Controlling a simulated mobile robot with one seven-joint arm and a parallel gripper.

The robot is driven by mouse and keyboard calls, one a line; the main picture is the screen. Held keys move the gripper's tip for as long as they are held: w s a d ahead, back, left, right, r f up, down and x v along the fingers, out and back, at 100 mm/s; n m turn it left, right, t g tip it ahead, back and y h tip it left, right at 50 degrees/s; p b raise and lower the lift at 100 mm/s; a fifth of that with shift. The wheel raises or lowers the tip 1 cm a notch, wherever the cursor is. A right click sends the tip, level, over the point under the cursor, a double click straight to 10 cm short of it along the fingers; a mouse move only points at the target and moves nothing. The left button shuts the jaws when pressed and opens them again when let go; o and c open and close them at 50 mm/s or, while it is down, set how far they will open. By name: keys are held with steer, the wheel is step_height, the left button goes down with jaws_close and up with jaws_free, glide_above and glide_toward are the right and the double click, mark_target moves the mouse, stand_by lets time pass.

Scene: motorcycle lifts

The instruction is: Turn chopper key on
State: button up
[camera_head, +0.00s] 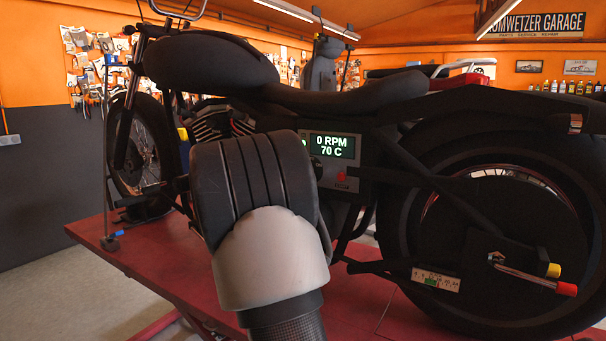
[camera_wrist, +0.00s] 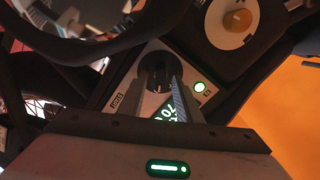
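In the wrist view, the two fingers of my gripper (camera_wrist: 158,88) stand apart on either side of a dark round key knob (camera_wrist: 155,66) on a light control panel (camera_wrist: 119,98). I cannot tell whether both fingers touch the knob. The fingers partly cover the panel's display, where "70" shows. A green light (camera_wrist: 199,87) is lit to the right of the knob.
The chopper's seat (camera_head: 365,92) and rear wheel (camera_head: 498,205) lie close to my arm. The bike stands on a red lift platform (camera_head: 170,262). In the wrist view, an orange knob on a white disc (camera_wrist: 222,35) is at the upper right.

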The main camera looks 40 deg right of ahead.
steer(key=v, duration=1.7)
steer(key=shift+a, duration=0.2)
